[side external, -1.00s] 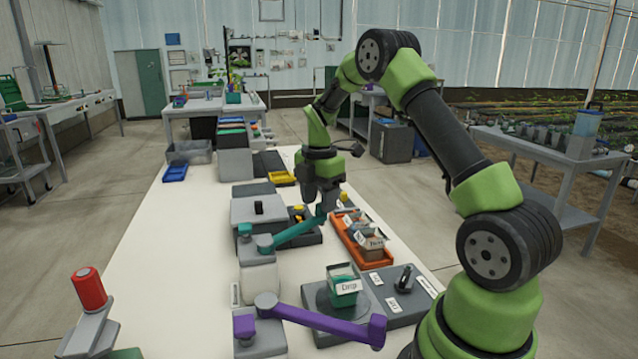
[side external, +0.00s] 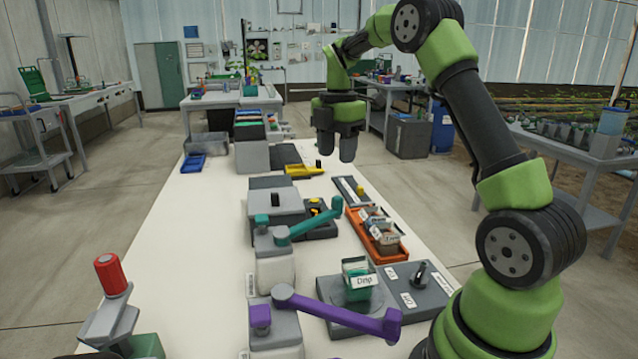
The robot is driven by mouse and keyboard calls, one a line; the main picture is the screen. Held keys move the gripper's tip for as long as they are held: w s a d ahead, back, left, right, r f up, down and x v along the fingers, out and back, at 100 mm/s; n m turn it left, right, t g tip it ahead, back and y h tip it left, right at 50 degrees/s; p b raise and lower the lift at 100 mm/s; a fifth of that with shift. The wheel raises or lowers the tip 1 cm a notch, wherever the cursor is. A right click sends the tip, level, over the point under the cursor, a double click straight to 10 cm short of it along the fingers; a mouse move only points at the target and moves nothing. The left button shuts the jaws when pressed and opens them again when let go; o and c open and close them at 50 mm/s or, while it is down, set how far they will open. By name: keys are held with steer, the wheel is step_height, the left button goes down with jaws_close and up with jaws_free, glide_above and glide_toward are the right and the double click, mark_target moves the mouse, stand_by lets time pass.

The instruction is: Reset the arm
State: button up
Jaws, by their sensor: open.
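My gripper (side external: 336,146) hangs above the far part of the white bench, fingers pointing down and apart, with nothing between them. It is clear of everything below it. The teal lever (side external: 315,220) on its grey-white block reaches up to the right, below and nearer than my gripper. The purple lever (side external: 340,316) lies across the front, over the grey plate. A green box labelled "Drip" (side external: 358,280) stands on that plate.
An orange tray (side external: 370,238) holds several labelled packets. A grey panel with a black knob (side external: 420,279) is at the right. A yellow item (side external: 303,170) and a blue tray (side external: 193,163) lie farther back. A red cylinder (side external: 110,274) stands at the left. The bench's left part is bare.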

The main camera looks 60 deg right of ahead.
steer(key=s+a+r+m+t, duration=0.25)
steer(key=a+r+m, duration=0.25)
steer(key=a+r, duration=0.3)
steer(key=s+a+m+t+y, duration=0.2)
steer(key=s+a+m+t, duration=0.2)
steer(key=s+a+m, duration=0.9)
steer(key=shift+s+a+f+m+t, duration=0.25)
steer(key=shift+s+a+m+t, duration=0.25)
steer(key=shift+s, duration=0.6)
steer(key=shift+d, duration=0.15)
